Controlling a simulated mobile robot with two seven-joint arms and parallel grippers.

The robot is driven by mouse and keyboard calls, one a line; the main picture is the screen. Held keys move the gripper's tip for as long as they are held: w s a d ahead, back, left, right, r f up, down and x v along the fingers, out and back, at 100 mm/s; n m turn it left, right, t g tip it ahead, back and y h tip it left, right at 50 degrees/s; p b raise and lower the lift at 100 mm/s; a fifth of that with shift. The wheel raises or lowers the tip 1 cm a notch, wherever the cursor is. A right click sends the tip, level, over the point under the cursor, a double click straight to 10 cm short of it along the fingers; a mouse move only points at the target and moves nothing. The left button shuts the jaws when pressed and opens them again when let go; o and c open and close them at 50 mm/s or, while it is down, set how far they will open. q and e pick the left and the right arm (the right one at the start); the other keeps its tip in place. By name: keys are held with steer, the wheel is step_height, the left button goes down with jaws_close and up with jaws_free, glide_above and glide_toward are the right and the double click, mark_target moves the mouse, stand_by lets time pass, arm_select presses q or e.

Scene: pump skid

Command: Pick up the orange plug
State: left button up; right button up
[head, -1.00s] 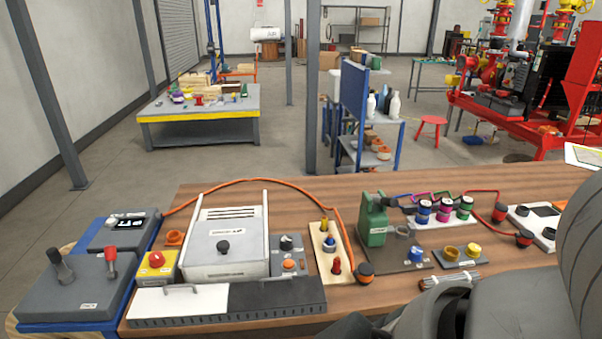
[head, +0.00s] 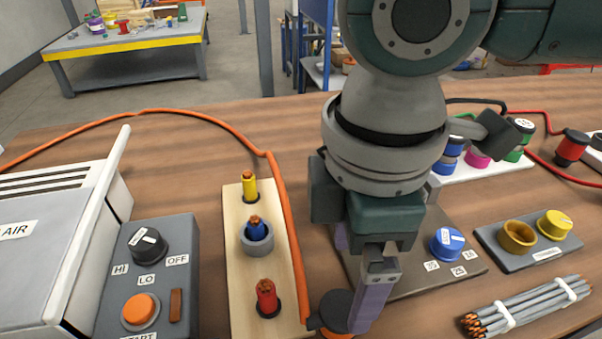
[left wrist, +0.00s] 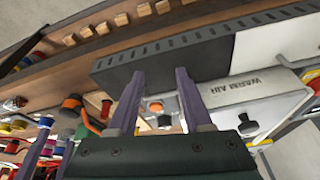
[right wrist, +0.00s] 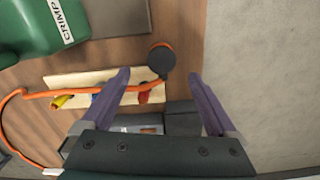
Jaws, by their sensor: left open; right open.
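The orange plug (head: 336,308) has a dark round cap over an orange rim. It stands on the wooden bench at the end of an orange cable (head: 277,185), just right of a wooden pin board. My right gripper (head: 365,270) is open above the bench beside the plug, and its near finger partly hides the plug. In the right wrist view the plug (right wrist: 161,60) shows beyond and between the open, empty fingertips (right wrist: 160,75). My left gripper (left wrist: 157,75) is open and empty above the warm air unit; it is outside the head view.
The pin board (head: 238,225) carries yellow, blue and red pins. A control box (head: 150,270) and the warm air unit (head: 50,230) stand to the left. A cup plate (head: 530,252) and a bundle of grey wires (head: 525,308) lie to the right. A green crimp tool (right wrist: 40,30) is close by.

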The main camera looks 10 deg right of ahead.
mark_target(341, 308)
steer(key=f, duration=0.3)
steer(key=shift+s+a+f, duration=0.15)
steer(key=shift+s+f, duration=0.25)
steer(key=f, duration=0.1)
steer(key=f+b, duration=0.1)
steer(key=f, duration=0.3)
steer(key=shift+w+f+b, duration=0.15)
steer(key=shift+w+b, duration=0.15)
arm_select(q)
steer(key=shift+s+a+f, duration=0.1)
steer(key=shift+s+f, duration=0.15)
steer(key=shift+f, duration=0.25)
steer(key=shift+s+a+f, duration=0.1)
steer(key=shift+s+f, duration=0.1)
steer(key=shift+f, duration=0.25)
steer(key=shift+d, duration=0.1)
arm_select(e)
jaws_close()
